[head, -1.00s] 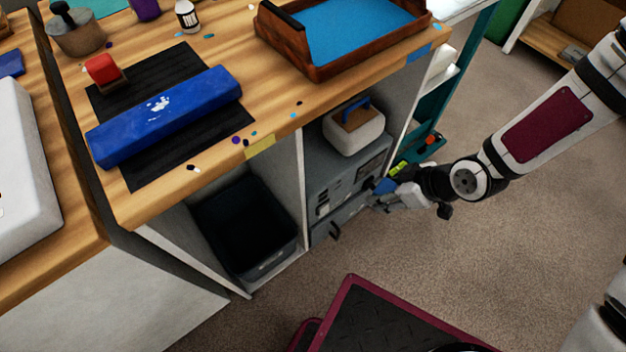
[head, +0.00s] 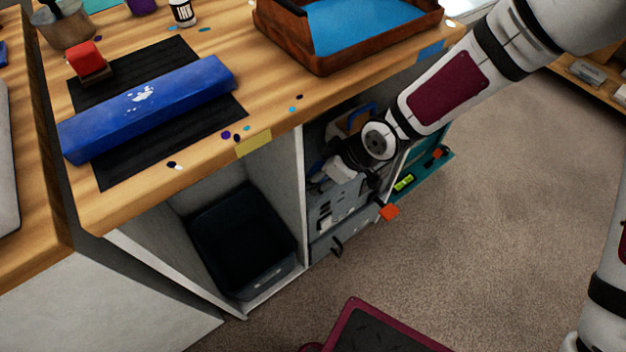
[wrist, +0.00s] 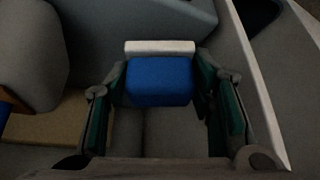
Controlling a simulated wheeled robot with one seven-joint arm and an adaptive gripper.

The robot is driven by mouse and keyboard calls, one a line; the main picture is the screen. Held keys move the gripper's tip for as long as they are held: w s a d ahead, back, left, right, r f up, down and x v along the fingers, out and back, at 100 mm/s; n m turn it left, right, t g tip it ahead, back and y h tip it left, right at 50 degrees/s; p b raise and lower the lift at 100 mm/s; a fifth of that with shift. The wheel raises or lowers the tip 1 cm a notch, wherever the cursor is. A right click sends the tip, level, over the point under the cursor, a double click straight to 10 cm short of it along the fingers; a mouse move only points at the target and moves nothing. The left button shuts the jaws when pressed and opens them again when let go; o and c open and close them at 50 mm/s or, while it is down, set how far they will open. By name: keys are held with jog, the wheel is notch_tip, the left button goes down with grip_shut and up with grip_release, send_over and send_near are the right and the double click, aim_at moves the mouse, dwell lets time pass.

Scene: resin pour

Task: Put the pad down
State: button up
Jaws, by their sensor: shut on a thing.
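The pad (wrist: 158,83) is a blue block with a white strip along its far edge in the wrist view. My gripper (wrist: 160,88) is shut on it, with a finger against each side. In the head view my gripper (head: 328,172) is inside the right-hand bay of the bench, over the grey cabinet unit (head: 338,204). The pad is hard to make out there. I cannot tell whether the pad touches a surface below it.
A light container with a blue handle (head: 366,112) stands beside my gripper, partly hidden by my arm. A white divider (head: 303,190) separates this bay from the dark bin (head: 240,240). The wooden benchtop (head: 270,110) overhangs the bay. An orange block (head: 389,211) shows below my wrist.

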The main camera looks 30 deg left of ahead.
jog(key=shift+a+f, duration=0.15)
jog(key=shift+a, duration=0.95)
jog(key=shift+f+b, duration=1.05)
jog(key=shift+f, duration=0.55)
jog(key=shift+f, duration=0.2)
jog(key=o, duration=0.8)
jog(key=shift+c, duration=0.2)
jog(key=shift+r, duration=0.15)
